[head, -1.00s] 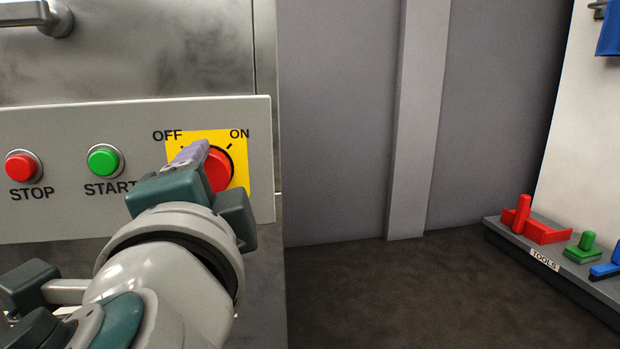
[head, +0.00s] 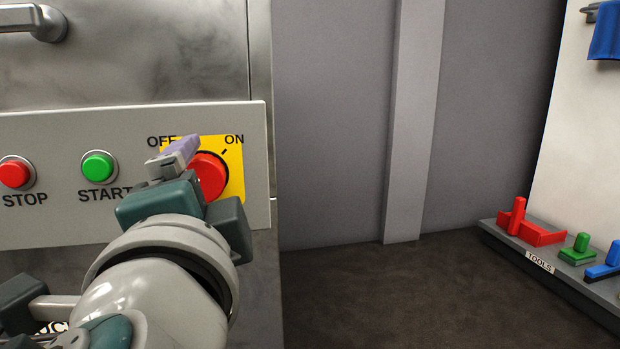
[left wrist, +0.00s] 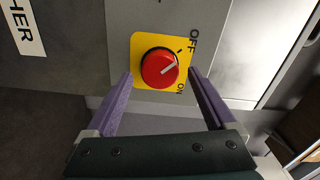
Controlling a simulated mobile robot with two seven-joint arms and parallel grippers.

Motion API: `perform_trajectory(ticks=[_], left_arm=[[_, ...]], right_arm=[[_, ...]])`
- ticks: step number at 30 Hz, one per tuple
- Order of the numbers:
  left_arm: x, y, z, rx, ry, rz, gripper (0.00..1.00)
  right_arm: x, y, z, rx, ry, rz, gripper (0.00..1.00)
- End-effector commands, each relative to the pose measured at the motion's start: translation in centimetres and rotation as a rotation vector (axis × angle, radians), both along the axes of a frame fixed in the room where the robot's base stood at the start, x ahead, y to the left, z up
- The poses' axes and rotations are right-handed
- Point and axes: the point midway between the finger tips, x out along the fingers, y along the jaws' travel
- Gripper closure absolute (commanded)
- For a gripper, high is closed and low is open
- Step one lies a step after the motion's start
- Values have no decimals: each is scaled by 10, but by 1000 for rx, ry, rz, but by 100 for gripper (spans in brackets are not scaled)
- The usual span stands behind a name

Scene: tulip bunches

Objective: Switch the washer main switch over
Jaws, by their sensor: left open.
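The main switch is a round red knob (head: 208,177) on a yellow plate (head: 236,160) marked OFF and ON. My right gripper is not in view.
A red STOP button (head: 15,174) and a green START button (head: 97,167) sit left on the same grey panel (head: 60,130). A metal handle (head: 40,22) is above. Right, a TOOLS shelf (head: 520,258) holds coloured items below a blue cloth (head: 606,35). Floor between is clear.

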Motion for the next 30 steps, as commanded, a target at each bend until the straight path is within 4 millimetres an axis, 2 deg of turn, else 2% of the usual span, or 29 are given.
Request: perform_trajectory(ticks=[9,15,27,30], left_arm=[[-57,-16,1,0,4,-2,11],[-84,-24,1,-1,2,0,11],[-90,-26,1,-2,0,1,11],[-91,-21,11,-19,11,12,11]], right_arm=[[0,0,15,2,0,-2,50],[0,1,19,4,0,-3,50],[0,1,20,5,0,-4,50],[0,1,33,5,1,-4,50]])
